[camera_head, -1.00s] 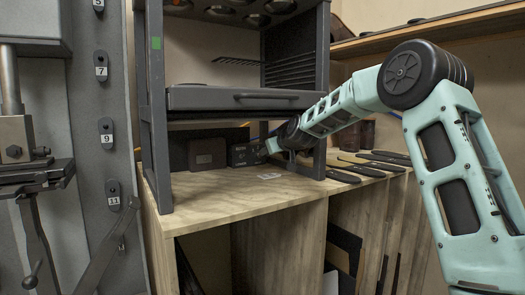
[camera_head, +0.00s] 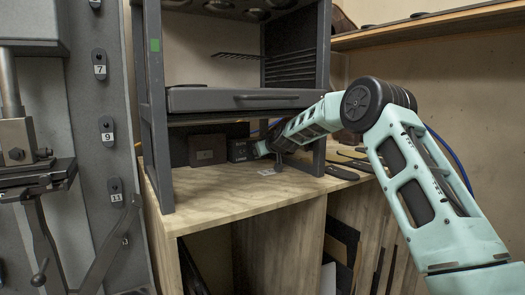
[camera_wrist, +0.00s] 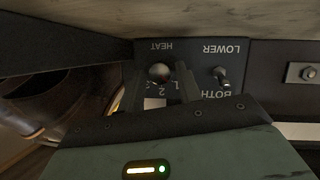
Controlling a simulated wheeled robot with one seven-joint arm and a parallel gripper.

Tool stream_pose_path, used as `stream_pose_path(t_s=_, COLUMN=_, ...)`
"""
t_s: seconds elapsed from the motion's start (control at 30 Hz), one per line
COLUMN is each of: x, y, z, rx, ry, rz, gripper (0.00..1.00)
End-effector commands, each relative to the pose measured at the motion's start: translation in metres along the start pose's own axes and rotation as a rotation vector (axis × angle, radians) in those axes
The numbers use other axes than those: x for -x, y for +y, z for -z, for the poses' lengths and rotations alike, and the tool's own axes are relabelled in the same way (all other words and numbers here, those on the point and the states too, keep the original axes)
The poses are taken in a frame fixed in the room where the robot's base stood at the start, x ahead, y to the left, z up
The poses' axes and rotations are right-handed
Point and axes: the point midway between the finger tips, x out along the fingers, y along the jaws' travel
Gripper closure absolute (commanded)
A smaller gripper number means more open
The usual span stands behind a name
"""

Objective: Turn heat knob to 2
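The heat knob (camera_wrist: 160,73) is a small round metal knob on a dark control panel (camera_wrist: 200,62), seen upside down in the wrist view, with HEAT printed beside it. Numbers, including a 2, show by the knob, partly covered; its exact setting is unclear. My gripper (camera_wrist: 160,82) is open, one dark finger on each side of the knob. I cannot tell whether either finger touches it. In the head view my gripper (camera_head: 258,151) is at the dark control box (camera_head: 239,151) under the rack; the knob is not discernible there.
A metal toggle (camera_wrist: 222,76) sits beside the knob, near the LOWER and BOTH labels. The black rack (camera_head: 154,110) stands over the wooden bench (camera_head: 222,200), its post close to my arm. Dark flat tools (camera_head: 340,172) lie to the right. The bench front is clear.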

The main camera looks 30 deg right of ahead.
Motion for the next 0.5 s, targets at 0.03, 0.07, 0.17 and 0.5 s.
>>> stream_pose_path(t_s=0.03, x=0.0001, y=0.0001, z=0.0001, rx=0.0, ry=0.0, rz=0.0, gripper=0.81)
stream_pose_path(t_s=0.07, x=0.0002, y=0.0001, z=0.0, rx=0.0, ry=0.0, rz=0.0, gripper=0.89)
stream_pose_path(t_s=0.17, x=0.0002, y=0.0001, z=0.0, rx=0.0, ry=0.0, rz=0.0, gripper=0.97)
stream_pose_path(t_s=0.5, x=-0.0026, y=0.0027, z=-0.0061, rx=-0.179, ry=-0.009, rz=0.073, gripper=0.97)
